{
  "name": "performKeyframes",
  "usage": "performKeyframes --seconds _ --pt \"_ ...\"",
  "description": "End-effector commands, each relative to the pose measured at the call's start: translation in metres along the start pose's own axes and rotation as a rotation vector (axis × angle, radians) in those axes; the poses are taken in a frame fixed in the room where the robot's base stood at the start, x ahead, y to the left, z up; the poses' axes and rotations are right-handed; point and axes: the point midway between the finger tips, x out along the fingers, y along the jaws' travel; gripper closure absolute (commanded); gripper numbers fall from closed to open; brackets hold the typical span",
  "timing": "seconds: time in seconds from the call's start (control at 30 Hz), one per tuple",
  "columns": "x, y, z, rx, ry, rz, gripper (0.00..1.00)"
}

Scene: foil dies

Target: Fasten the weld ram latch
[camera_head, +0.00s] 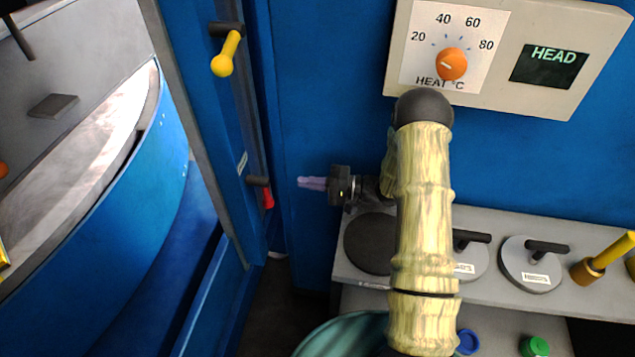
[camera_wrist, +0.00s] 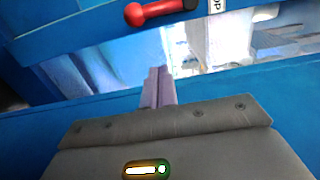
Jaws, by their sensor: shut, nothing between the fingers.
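Two levers sit on the blue frame left of my gripper, and I cannot tell from their labels which is the weld ram latch. The red-handled lever (camera_head: 268,198) hangs down from a dark pivot; it also shows at the top of the wrist view (camera_wrist: 155,12), lying roughly sideways there. The yellow-handled lever (camera_head: 227,55) is higher up and hangs at a slant from its dark pivot. My gripper (camera_head: 303,182) has lilac fingers, shut and empty, pointing left and apart from the red lever. The fingers also show in the wrist view (camera_wrist: 157,75).
A grey control box (camera_head: 600,45) with an orange dial (camera_head: 452,64) is on the blue wall above my arm. A grey shelf (camera_head: 490,300) at right holds round dark-handled discs (camera_head: 532,264) and a yellow-handled tool (camera_head: 610,252). A blue curved housing (camera_head: 130,215) fills the left.

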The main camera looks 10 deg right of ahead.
Motion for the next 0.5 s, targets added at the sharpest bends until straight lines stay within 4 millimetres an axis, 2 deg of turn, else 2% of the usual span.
performKeyframes --seconds 0.3,0.5 --pt "0.058 -0.002 0.001 0.001 -0.002 -0.001 1.0" --pt "0.062 -0.002 0.03 0.003 0.002 0.0 1.0"
